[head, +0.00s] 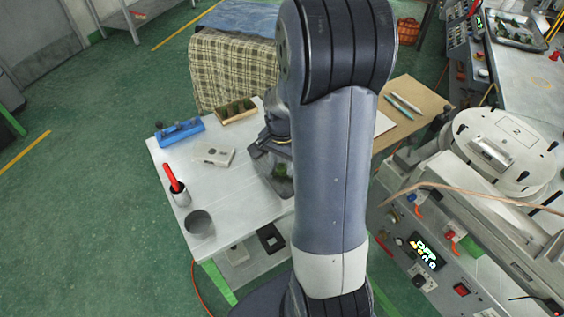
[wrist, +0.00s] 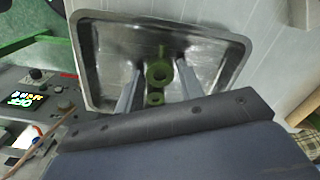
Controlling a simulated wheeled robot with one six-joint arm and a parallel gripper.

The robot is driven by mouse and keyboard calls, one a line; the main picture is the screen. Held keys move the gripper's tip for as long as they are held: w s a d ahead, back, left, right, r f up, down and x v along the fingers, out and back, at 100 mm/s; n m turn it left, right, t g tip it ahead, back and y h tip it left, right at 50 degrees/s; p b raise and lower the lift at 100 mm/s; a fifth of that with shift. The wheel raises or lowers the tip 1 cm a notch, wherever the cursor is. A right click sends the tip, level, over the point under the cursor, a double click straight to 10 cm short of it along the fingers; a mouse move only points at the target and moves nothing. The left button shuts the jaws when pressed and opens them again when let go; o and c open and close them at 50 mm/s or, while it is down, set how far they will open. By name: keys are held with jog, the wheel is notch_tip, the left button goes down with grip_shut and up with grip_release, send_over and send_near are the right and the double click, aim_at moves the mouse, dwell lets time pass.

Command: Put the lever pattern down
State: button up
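The green lever pattern (wrist: 159,76) shows in the wrist view, with a round ring and a narrow arm pointing away. It appears to lie in a shiny metal tray (wrist: 105,55). My gripper (wrist: 159,68) is over the tray with one finger on each side of the pattern. The fingers stand apart, and narrow gaps seem to show between them and the pattern. In the head view my arm hides most of the gripper, the tray and the pattern.
The white table (head: 240,195) holds a blue fixture (head: 180,131), a wooden box of green pieces (head: 236,112), a small white device (head: 215,155), a red-handled tool in a cup (head: 181,193) and a grey cup (head: 199,224). The wax machine (head: 480,170) stands at right.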

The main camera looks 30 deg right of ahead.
aim_at(282, 167)
jog(key=shift+o, duration=1.2)
jog(key=shift+r, duration=0.1)
notch_tip(282, 167, up, 12)
notch_tip(282, 167, down, 12)
notch_tip(282, 167, up, 3)
jog(key=shift+f, duration=0.1)
jog(key=shift+r, duration=0.5)
